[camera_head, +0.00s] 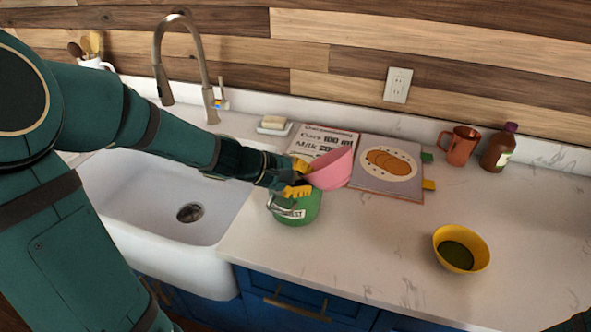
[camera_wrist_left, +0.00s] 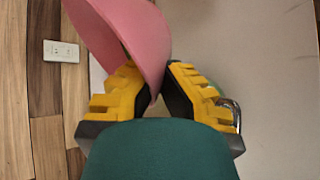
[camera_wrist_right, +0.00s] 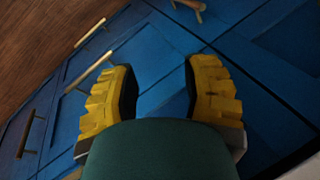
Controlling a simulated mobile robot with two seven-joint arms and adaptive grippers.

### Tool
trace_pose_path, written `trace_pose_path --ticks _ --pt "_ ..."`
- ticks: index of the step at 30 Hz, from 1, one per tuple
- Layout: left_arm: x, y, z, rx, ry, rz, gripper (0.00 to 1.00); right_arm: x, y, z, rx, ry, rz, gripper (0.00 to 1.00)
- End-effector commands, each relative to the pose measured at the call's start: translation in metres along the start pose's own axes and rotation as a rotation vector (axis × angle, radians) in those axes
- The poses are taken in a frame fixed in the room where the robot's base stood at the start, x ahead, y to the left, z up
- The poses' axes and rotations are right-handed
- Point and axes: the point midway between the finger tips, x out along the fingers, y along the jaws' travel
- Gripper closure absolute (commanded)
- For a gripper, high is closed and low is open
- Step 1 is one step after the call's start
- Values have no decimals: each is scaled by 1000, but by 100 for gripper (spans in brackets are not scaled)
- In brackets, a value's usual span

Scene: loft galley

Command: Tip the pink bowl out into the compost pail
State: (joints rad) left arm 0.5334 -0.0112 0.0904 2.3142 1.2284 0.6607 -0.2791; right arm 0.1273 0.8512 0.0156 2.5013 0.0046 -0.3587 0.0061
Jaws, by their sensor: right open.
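The pink bowl (camera_head: 334,168) is in the air, tilted, just above and to the right of the compost pail. My left gripper (camera_head: 297,180) is shut on the bowl's rim. The left wrist view shows the bowl's wall (camera_wrist_left: 125,35) between the yellow fingers (camera_wrist_left: 160,95). What is inside the bowl is hidden. The green compost pail (camera_head: 296,211), with a white label and wire handle, stands on the counter beneath the gripper; its opening is mostly hidden by the gripper. My right gripper (camera_wrist_right: 160,92) is open and empty in front of blue cabinet fronts.
A white sink (camera_head: 150,195) lies left of the pail. Behind are a printed list (camera_head: 325,141) and a picture board (camera_head: 388,168). A yellow bowl (camera_head: 461,248) with dark contents, a copper mug (camera_head: 460,146) and a brown bottle (camera_head: 498,148) stand right. The counter's middle is clear.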

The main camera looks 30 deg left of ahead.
Motion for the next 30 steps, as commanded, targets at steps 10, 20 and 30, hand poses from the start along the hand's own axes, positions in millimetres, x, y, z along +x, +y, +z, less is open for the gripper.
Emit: trace_pose_path --ticks 10,20,30 --pt "-2 3 -1 -35 -30 16 100 -6 -2 -3 2 5 1 53" --pt "-4 4 -3 -68 -57 29 100 -10 -4 -5 3 10 1 53" --pt "-5 5 -3 -101 -86 44 100 -15 -5 -7 5 15 2 53"
